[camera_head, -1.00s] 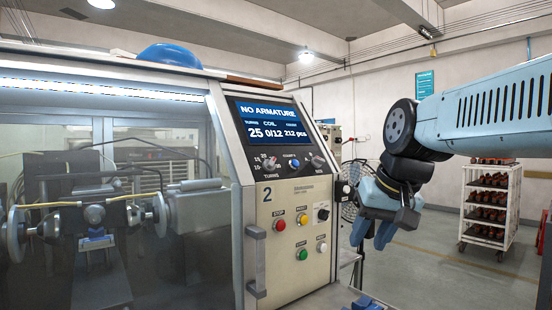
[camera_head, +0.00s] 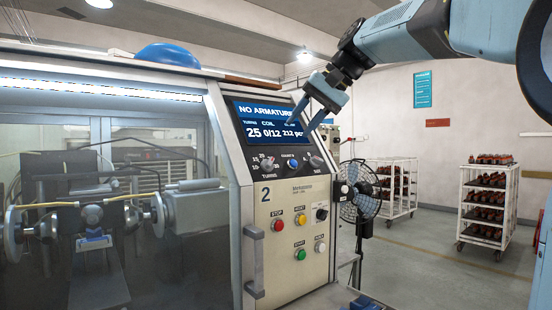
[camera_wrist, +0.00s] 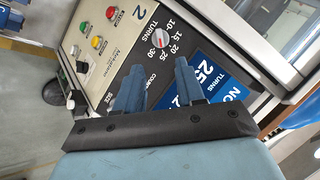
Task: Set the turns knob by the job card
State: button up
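The turns knob (camera_head: 268,163) is on the sloped panel of machine 2, below the screen (camera_head: 267,122). The screen reads NO ARMATURE, turns 25, coil 0/12. In the wrist view the turns knob (camera_wrist: 160,38) is beyond the fingers, with marks from 10 to 30 around it. Its exact pointing is hard to tell. My gripper (camera_head: 299,124) is in front of the screen, above and right of the knob, fingers pointing down-left. The fingers are apart and empty, also in the wrist view (camera_wrist: 159,68). No readable job card shows.
Other knobs (camera_head: 316,161) sit right of the turns knob on the panel. Stop (camera_head: 277,224) and other buttons are below. A blue helmet (camera_head: 170,55) and a brown board edge (camera_head: 254,80) lie on top. A fan (camera_head: 358,192) and racks (camera_head: 487,203) stand right.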

aim_at(272, 160)
jog(key=x, duration=1.1)
jog(key=shift+w+a+f, duration=0.1)
jog(key=shift+f, duration=0.1)
jog(key=shift+c, duration=0.4)
